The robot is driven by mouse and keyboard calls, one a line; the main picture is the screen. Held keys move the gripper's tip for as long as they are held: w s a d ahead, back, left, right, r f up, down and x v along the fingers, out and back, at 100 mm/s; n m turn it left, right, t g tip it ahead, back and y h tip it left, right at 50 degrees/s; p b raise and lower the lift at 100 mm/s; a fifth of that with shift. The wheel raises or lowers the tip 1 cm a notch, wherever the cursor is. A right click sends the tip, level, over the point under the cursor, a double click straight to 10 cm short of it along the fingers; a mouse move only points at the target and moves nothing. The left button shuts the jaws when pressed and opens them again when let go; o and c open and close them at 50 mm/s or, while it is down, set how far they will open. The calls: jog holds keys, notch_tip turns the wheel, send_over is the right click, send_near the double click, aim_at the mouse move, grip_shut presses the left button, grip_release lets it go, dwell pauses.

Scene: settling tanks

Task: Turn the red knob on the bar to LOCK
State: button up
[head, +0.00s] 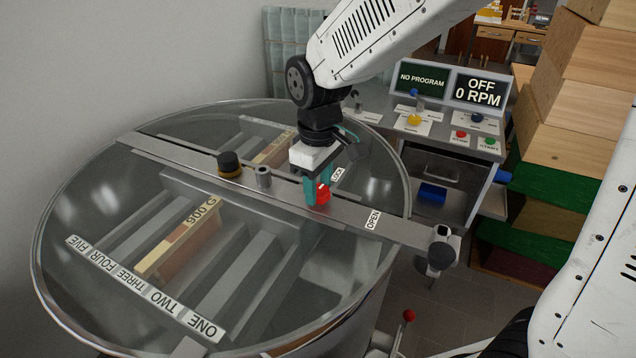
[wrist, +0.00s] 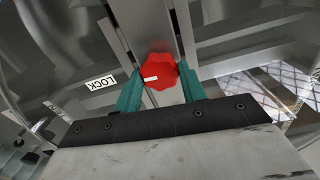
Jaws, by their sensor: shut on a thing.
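The red knob (head: 323,194) sits on the grey bar (head: 400,230) across the round clear lid. My gripper (head: 314,188) comes down from above and is shut on the knob, which shows between the two teal fingers in the wrist view (wrist: 161,68). A short white mark on the knob points left in the wrist view, roughly toward the LOCK label (wrist: 101,82). The LOCK label (head: 337,174) lies behind the knob in the head view, and the OPEN label (head: 373,219) lies on the bar to its right. The fingers hide part of the knob.
A black knob (head: 229,164) and a small grey post (head: 263,176) stand on the bar to the left. A black-ended handle (head: 441,252) is at its right end. A control panel reading OFF, 0 RPM (head: 479,90) stands behind. Stacked wooden boxes (head: 570,120) fill the right.

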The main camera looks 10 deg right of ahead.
aim_at(318, 189)
jog(key=shift+r+n, duration=0.1)
jog(key=shift+n, duration=0.5)
jog(key=o, duration=1)
notch_tip(318, 189, up, 8)
jog(key=shift+f, duration=0.15)
